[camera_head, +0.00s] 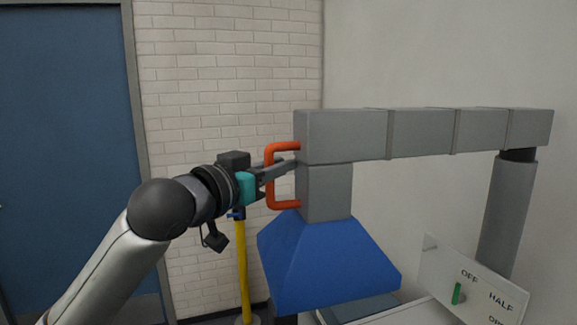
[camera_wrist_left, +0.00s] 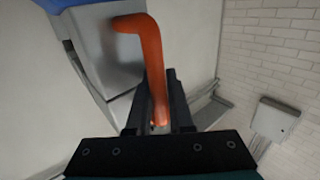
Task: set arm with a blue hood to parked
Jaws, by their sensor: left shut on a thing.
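The extraction arm (camera_head: 420,133) is a grey segmented duct reaching left from a grey post (camera_head: 507,215). A blue hood (camera_head: 325,262) hangs under its left end. An orange-red handle (camera_head: 270,180) is fixed to the left side of the duct end, above the hood; it also shows in the left wrist view (camera_wrist_left: 152,55). My left gripper (camera_head: 282,172) comes in from the left and is shut on the upright bar of the handle. In the left wrist view its fingers (camera_wrist_left: 160,105) lie on both sides of the bar. My right gripper is not in view.
A sign panel (camera_head: 470,285) with OFF and HALF markings and a green pointer (camera_head: 457,293) stands at the lower right. A yellow pole (camera_head: 242,270) stands behind my left arm. A blue door (camera_head: 65,130) is at the left, beside a white brick wall (camera_head: 225,70).

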